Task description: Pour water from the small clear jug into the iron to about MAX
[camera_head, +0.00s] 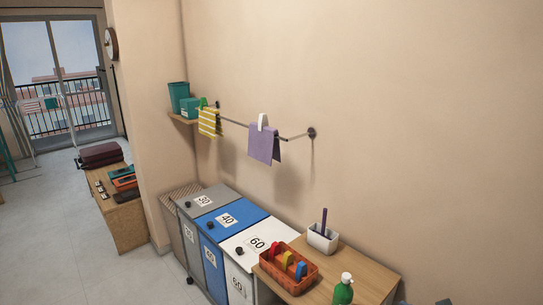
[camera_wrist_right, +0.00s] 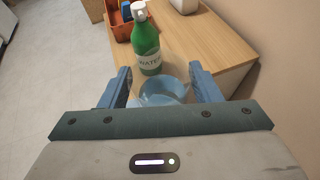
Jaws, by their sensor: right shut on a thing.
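My right gripper (camera_wrist_right: 163,84) shows in the right wrist view, its two blue fingers on either side of a small clear jug (camera_wrist_right: 162,92). It is shut on the jug, which looks pale blue inside near the bottom. The water level in it is hard to read. The jug is in front of a green bottle labelled WATER (camera_wrist_right: 148,50); I cannot tell whether they touch. The iron is not visible in either view. My left gripper is not in view.
The wooden table (camera_head: 372,268) bears the green bottle (camera_head: 343,291), an orange basket (camera_head: 288,268) and a white holder (camera_head: 322,238). Numbered bins, including a blue one (camera_head: 229,219), stand beside it. A rail with hanging cloths, one purple (camera_head: 263,146), is on the wall. Floor at left is open.

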